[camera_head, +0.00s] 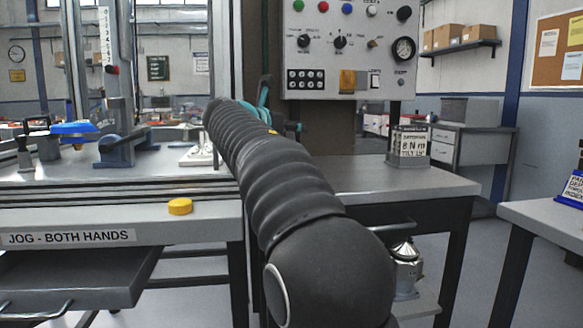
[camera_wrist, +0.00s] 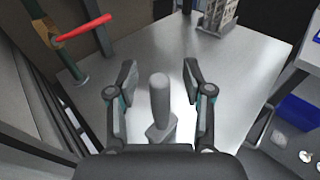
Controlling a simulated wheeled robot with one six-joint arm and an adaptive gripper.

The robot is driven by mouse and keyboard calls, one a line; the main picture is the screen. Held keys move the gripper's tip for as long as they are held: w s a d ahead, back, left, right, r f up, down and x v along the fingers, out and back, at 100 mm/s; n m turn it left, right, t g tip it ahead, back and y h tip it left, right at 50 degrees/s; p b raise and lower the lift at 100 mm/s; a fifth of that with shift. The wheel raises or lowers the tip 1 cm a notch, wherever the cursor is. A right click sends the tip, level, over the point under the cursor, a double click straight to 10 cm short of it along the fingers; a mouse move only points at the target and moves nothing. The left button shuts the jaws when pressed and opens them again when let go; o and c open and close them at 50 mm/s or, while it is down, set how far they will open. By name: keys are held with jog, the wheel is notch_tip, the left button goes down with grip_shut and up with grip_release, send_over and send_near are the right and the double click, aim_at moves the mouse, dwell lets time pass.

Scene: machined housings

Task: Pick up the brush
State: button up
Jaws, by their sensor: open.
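In the wrist view my gripper (camera_wrist: 160,72) is open, with one finger on each side of a grey, round-ended handle on a wider foot. I take this to be the brush (camera_wrist: 160,100). Gaps show between the handle and both fingers. Its lower end is partly hidden by my gripper's body, so I cannot tell what it stands on. In the head view my dark ribbed arm reaches over the bench and hides the brush; only teal and dark parts of my gripper (camera_head: 264,95) show past it.
The grey bench top (camera_head: 400,180) has free room at right. A metal holder with a sign (camera_head: 410,146) stands at its back right. A control panel (camera_head: 347,50) rises behind. A yellow knob (camera_head: 180,206) is on the front edge, left of my arm. A red lever (camera_wrist: 83,28) shows in the wrist view.

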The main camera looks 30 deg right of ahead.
grip_shut()
